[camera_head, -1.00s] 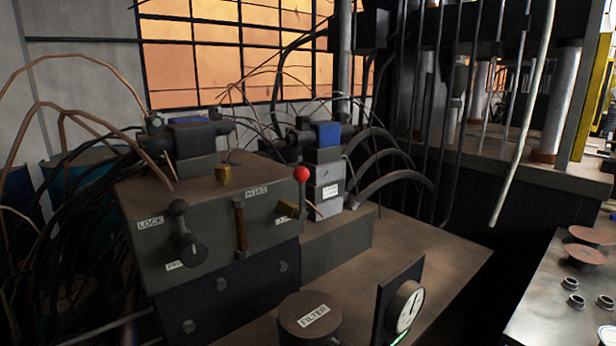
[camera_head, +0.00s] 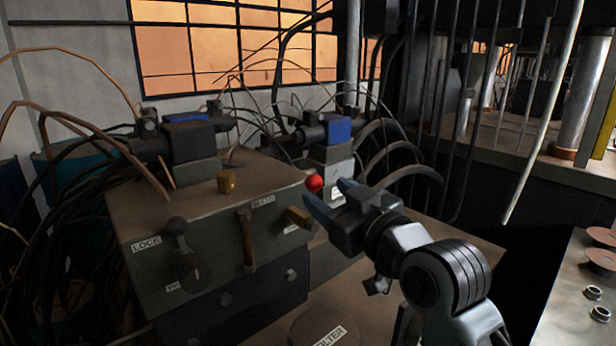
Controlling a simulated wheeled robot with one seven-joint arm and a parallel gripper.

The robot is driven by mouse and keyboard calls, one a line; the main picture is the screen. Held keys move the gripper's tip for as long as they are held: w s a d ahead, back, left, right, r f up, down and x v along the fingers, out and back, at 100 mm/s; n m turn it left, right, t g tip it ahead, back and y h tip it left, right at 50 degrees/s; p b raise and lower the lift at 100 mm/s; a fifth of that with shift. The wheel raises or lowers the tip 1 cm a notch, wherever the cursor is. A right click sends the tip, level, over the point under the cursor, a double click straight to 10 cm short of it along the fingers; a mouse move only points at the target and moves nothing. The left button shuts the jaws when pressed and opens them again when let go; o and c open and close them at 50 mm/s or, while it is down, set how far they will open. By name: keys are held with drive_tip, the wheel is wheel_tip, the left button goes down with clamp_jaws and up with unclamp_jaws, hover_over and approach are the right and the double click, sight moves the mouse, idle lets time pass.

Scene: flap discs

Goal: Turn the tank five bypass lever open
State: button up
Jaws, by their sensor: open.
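My gripper (camera_head: 332,197) is open and reaches in from the right, its dark blue fingertips pointing left. A red ball knob (camera_head: 314,183) shows right by the fingertips; I cannot tell whether they touch it. The knob's stem is mostly hidden by the gripper. On the grey valve block (camera_head: 215,240) are a black lever with a ball knob (camera_head: 177,226) near the LOCK label, an upright brass handle (camera_head: 248,240) and a sideways brass handle (camera_head: 298,217). No label reading tank five is legible, so I cannot tell for sure which is the bypass lever.
A round cap marked FILTER (camera_head: 325,328) is at the bottom edge. A metal bench (camera_head: 575,310) is at the right. Thin pipes hang at the upper right.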

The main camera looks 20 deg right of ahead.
sight(315, 183)
drive_tip(key=shift+w+r, duration=0.3)
drive_tip(key=shift+w, duration=0.05)
drive_tip(key=w, duration=0.2)
drive_tip(key=w+p, duration=0.1)
drive_tip(key=w, duration=0.1)
drive_tip(key=w+a, duration=0.1)
drive_tip(key=w, duration=0.2)
drive_tip(key=shift+w+f, duration=0.1)
drive_tip(key=shift+c, duration=0.3)
clamp_jaws()
